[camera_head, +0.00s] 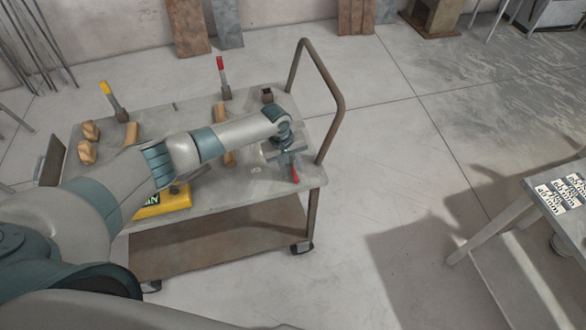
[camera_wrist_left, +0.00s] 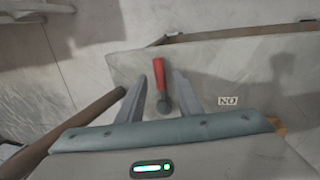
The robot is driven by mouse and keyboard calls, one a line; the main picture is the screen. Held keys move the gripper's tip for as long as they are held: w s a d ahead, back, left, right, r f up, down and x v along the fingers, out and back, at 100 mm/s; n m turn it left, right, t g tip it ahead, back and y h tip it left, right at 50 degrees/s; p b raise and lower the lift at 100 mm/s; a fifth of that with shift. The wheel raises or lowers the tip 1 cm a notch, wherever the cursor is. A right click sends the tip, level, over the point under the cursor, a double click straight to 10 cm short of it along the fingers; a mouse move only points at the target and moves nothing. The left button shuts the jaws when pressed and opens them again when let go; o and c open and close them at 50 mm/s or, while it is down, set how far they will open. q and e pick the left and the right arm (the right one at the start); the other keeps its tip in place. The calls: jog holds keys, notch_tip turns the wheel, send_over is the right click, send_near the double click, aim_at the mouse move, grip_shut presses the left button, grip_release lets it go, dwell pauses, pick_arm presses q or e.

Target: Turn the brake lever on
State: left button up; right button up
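The brake lever (camera_head: 294,173) with a red handle is at the near right corner of the cart top, partly hidden by my gripper. In the left wrist view the red lever (camera_wrist_left: 159,77) stands between my fingers, with a dark round base below it. My left gripper (camera_head: 284,157) is over this corner. In the wrist view its fingers (camera_wrist_left: 160,88) are open, one on each side of the lever, with gaps visible. A small white label (camera_head: 256,169) lies on the cart top beside the lever; it reads upside down as "ON" in the wrist view (camera_wrist_left: 228,101). My right gripper is not in view.
The metal cart (camera_head: 190,118) has a tall rusty handle (camera_head: 325,75) at its right end. On it stand another red-handled lever (camera_head: 223,78), a yellow-handled lever (camera_head: 110,98), wooden blocks (camera_head: 87,152) and a yellow item (camera_head: 160,202). Floor to the right is clear up to a table (camera_head: 510,215).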

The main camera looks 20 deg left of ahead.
pick_arm(q)
jog(key=shift+w+d+f, duration=0.1)
jog(key=shift+d+f, duration=0.05)
jog(key=shift+f, duration=0.7)
grip_shut()
